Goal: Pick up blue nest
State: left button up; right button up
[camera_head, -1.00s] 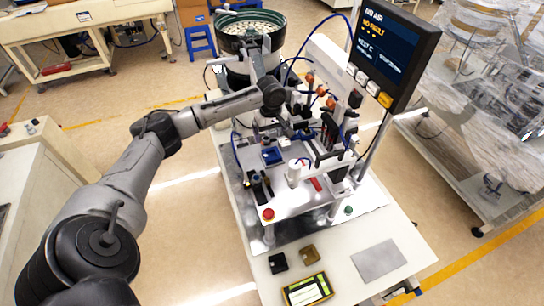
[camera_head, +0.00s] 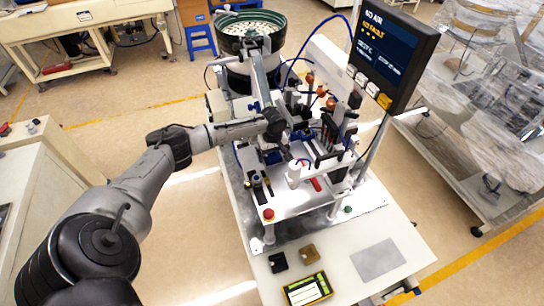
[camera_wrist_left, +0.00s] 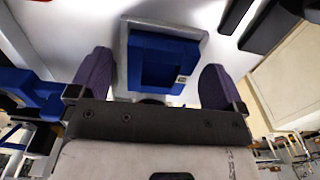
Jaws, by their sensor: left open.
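The blue nest (camera_wrist_left: 134,62) is a square block with a recessed pocket and a small white label, sitting on a pale grey holder. It fills the upper middle of the left wrist view. In the head view the nest (camera_head: 270,157) shows only in part, beside my left wrist. My left gripper (camera_wrist_left: 156,80) is open, with one purple finger on either side of the nest and gaps between. Nothing is held. In the head view the left gripper (camera_head: 284,149) is over the machine's white plate, partly hidden by its own wrist. My right gripper is not in view.
A bowl feeder (camera_head: 250,28) stands behind the machine. Upright cylinders and fittings (camera_head: 330,130) crowd the right of the nest. A monitor (camera_head: 388,52) overhangs the right side.

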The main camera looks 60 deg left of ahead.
pick_arm(q)
jog(key=shift+f, duration=0.35)
jog(key=c, duration=1.1)
jog(key=shift+r, duration=0.1)
